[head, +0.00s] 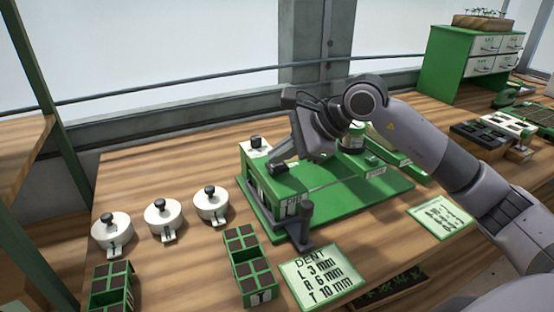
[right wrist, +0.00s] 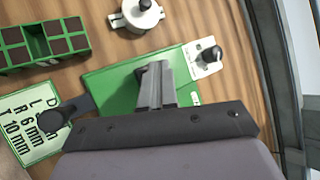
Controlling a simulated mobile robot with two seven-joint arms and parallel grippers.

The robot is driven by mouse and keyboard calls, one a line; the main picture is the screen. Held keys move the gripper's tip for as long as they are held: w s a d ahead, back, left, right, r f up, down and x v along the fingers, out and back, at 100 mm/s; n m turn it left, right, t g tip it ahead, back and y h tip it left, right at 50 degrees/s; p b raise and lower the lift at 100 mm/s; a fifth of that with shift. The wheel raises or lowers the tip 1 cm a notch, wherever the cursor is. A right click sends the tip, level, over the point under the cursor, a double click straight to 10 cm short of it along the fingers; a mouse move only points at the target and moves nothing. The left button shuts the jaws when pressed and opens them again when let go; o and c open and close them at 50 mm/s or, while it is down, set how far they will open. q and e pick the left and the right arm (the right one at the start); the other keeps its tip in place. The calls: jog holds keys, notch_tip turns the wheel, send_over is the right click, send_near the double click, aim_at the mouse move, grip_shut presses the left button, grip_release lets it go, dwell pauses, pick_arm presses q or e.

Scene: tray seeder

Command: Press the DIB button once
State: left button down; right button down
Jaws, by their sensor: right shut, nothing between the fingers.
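The green seeder machine (head: 262,187) stands on a green base board (head: 385,197) in the middle of the bench. A white plate with a black knob (head: 256,142) sits on its back left corner; this knob also shows in the right wrist view (right wrist: 209,54). Its front bears a small label too small to read surely. My right gripper (head: 277,168) is shut and empty, with its fingertips over the machine's green top, to the right of the knob plate. The fingers (right wrist: 153,88) hide part of the top, and I cannot tell whether they touch it. I cannot make out a DIB button surely. My left gripper is out of view.
A dark upright lever (head: 306,225) stands at the machine's front right. Three white round pieces with black knobs (head: 163,217) stand to the left. Green cell trays (head: 247,262) and a DENT card (head: 322,278) lie in front. A green drawer cabinet (head: 450,60) is back right.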

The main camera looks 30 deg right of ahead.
aim_at(282, 166)
jog(key=shift+r+p, duration=0.7)
jog(key=shift+r, duration=0.4)
notch_tip(282, 166, up, 5)
jog(key=p, duration=0.3)
dwell(0.6)
